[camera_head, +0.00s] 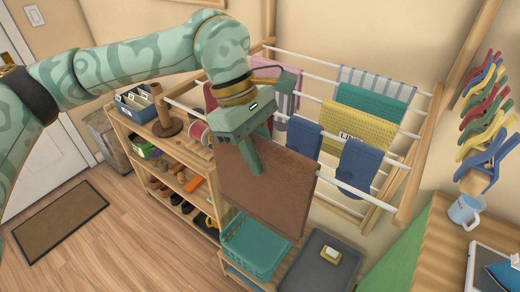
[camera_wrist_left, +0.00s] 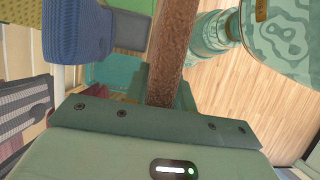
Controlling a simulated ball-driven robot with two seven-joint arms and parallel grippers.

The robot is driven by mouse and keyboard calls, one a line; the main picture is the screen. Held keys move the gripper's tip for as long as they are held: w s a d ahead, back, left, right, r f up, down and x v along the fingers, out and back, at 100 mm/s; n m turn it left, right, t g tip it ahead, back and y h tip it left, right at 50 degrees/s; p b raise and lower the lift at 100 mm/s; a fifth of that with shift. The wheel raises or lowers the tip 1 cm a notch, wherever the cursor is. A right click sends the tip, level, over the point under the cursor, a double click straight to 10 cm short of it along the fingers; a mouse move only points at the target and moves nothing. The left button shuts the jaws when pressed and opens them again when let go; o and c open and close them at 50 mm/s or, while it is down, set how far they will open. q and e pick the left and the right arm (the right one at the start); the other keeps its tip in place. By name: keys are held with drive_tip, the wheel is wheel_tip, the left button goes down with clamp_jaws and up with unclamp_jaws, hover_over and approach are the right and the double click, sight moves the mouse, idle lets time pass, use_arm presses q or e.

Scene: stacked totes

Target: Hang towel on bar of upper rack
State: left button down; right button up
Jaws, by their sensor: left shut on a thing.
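A brown towel (camera_head: 262,195) hangs as a broad, flat sheet from my left gripper (camera_head: 257,165). The gripper is shut on the towel's upper part, with one finger showing across its near face. In the left wrist view the towel (camera_wrist_left: 174,50) shows edge-on, rising from between the jaws. The towel is in front of the upper rack (camera_head: 418,155), apart from its bars as far as I can tell. The rack's front white bar (camera_head: 381,204) runs behind the towel, partly hidden by it. My right gripper is not in view.
Blue cloths (camera_head: 357,166), a yellow towel (camera_head: 355,127) and a teal towel (camera_head: 373,102) hang on the rack. Below are a teal basket (camera_head: 254,246) and a grey lid (camera_head: 318,268). A shoe shelf (camera_head: 170,184) stands left; a wooden counter (camera_head: 440,235) is at right.

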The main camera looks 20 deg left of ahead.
use_arm(q)
drive_tip(key=c, duration=1.1)
unclamp_jaws()
